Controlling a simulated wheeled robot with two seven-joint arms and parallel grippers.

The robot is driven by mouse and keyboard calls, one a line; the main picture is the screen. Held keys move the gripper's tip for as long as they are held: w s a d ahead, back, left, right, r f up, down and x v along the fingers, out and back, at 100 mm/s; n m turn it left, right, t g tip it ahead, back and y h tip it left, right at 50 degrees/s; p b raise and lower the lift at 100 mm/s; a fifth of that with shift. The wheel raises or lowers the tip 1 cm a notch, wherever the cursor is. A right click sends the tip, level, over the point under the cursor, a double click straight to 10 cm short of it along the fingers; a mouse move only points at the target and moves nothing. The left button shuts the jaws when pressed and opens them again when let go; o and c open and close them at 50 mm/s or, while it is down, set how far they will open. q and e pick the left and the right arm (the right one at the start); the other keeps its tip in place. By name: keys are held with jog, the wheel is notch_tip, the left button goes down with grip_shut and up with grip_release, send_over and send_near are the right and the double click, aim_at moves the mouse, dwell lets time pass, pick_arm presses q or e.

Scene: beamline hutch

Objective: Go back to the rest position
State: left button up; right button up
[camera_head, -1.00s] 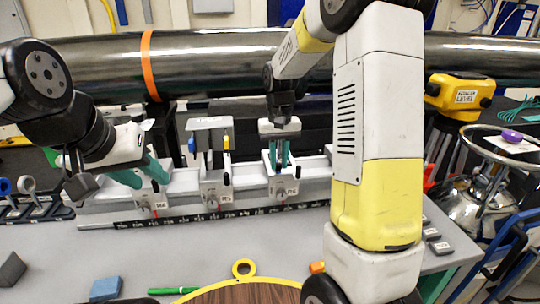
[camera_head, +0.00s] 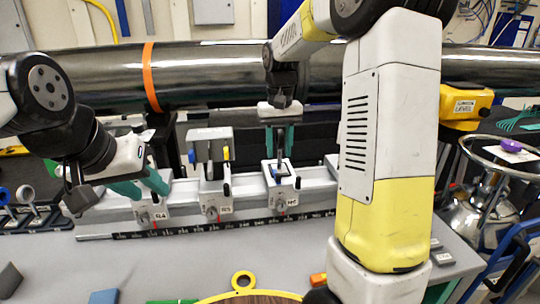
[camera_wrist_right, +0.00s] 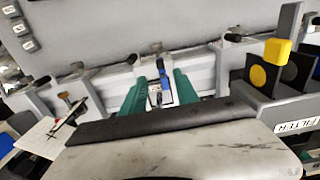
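My right gripper (camera_head: 280,148) hangs over the rightmost carriage (camera_head: 283,180) on the white rail (camera_head: 245,206). Its teal fingers are apart, with nothing seen held between them. In the right wrist view, the open fingers (camera_wrist_right: 160,95) stand either side of a small blue part and the white carriage behind it. My left gripper (camera_head: 140,187) is at the left end of the rail, by the left carriage (camera_head: 152,213). Its teal fingers are apart and point down to the right. Whether they touch that carriage cannot be told.
A dark, shiny pipe (camera_head: 210,68) with an orange band runs behind the rail. A middle carriage (camera_head: 214,195) stands between the grippers. A yellow level (camera_head: 464,104) and a round-rimmed metal vessel (camera_head: 470,210) are at the right. The grey table front (camera_head: 180,262) is mostly clear.

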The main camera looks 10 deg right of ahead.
jog(key=shift+r, duration=0.1)
jog(key=shift+s+r, duration=0.3)
jog(key=shift+s, duration=0.05)
jog(key=s+r+t+y, duration=0.1)
jog(key=s+r+t, duration=0.1)
jog(key=s, duration=0.9)
jog(key=s+r+t+y, duration=0.1)
jog(key=s+r+t, duration=0.2)
jog(key=s, duration=0.7)
jog(key=shift+s+a+t, duration=0.35)
jog(key=shift+t, duration=0.25)
dwell(0.6)
